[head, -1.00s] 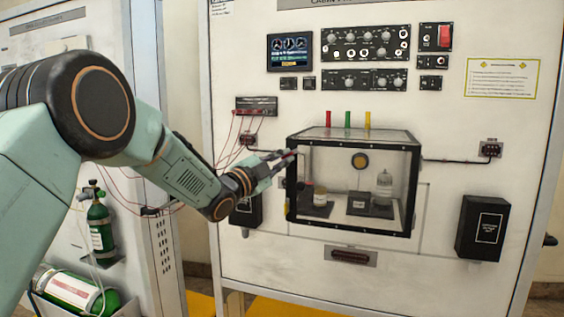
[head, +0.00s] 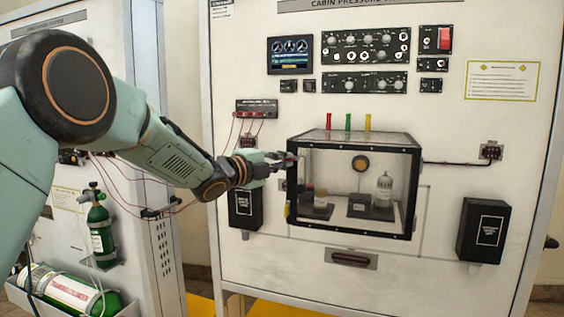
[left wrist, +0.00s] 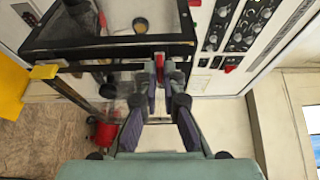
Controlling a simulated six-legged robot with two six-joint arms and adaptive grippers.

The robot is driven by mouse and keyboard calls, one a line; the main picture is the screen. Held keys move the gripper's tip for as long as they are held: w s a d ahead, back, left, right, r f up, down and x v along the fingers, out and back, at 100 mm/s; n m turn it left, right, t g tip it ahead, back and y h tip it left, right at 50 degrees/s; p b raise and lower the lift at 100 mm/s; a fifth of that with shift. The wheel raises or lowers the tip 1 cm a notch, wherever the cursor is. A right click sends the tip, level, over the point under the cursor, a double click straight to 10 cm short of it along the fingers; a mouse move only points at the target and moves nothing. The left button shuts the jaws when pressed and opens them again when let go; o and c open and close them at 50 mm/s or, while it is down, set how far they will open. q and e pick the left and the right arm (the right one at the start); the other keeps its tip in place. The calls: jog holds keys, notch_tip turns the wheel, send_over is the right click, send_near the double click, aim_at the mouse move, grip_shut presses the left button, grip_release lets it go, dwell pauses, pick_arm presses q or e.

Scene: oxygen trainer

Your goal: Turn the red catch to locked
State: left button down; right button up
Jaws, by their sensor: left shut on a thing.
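The clear chamber with black edges (head: 352,232) is mounted on the white panel. The red catch (left wrist: 169,68) is at the chamber's side, between my fingertips in the left wrist view, and mostly hidden by them. My left gripper (head: 283,161) reaches the chamber's upper left edge in the head view. It also shows in the left wrist view (left wrist: 160,78), shut on the catch. In the head view the catch is too small and covered for its angle to be read. My right gripper is in neither view.
A yellow catch (left wrist: 44,72) sits on the same side of the chamber, lower down. A black box (head: 245,208) hangs below my left wrist. Red wires (head: 232,130) run close above the arm.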

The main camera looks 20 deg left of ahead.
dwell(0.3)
pick_arm(q)
jog(key=c, duration=1.5)
grip_release()
jog(key=shift+d, duration=0.15)
jog(key=v, duration=1.2)
